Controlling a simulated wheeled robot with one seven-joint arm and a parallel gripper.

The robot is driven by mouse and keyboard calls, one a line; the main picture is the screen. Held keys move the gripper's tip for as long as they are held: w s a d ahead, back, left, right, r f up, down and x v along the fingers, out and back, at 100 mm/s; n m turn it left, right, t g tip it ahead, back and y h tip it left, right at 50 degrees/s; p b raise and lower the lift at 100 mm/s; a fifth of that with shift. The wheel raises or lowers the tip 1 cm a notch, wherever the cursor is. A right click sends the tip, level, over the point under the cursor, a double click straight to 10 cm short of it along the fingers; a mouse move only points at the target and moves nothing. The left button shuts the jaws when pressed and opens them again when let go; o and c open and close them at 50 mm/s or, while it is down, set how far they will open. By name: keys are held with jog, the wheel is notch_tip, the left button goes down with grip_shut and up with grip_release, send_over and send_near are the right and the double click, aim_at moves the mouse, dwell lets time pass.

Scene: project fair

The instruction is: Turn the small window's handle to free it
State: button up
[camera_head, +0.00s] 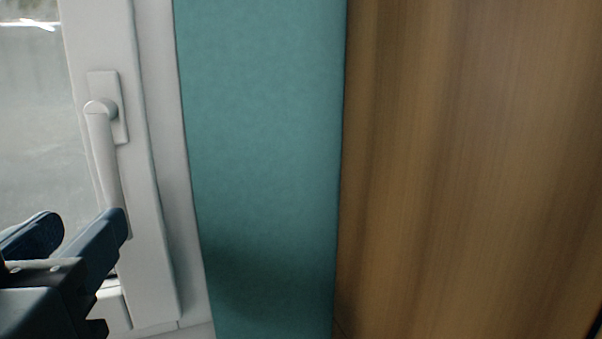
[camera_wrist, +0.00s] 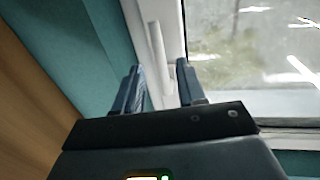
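The window's white handle (camera_head: 106,150) hangs almost straight down from its plate (camera_head: 122,107) on the white frame, at the left of the head view. My gripper (camera_head: 82,222) is at the lower left, open and empty. Its right finger covers part of the handle's lower end. In the wrist view, the handle (camera_wrist: 157,50) shows in the gap between the two dark blue fingers of my gripper (camera_wrist: 160,68). I cannot tell whether either finger touches it. The window (camera_head: 35,110) looks shut, though only part of it shows.
A teal panel (camera_head: 262,130) stands right of the window frame (camera_head: 150,230). A brown wooden surface (camera_head: 470,150) fills the right side of the head view. In the wrist view, the window glass (camera_wrist: 240,55) is to the right of the fingers.

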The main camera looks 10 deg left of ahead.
aim_at(114, 199)
jog(key=p+x, duration=0.1)
jog(key=x, duration=0.6)
jog(key=shift+w+f, duration=0.1)
jog(key=shift+w, duration=0.1)
jog(key=shift+c, duration=0.3)
grip_shut()
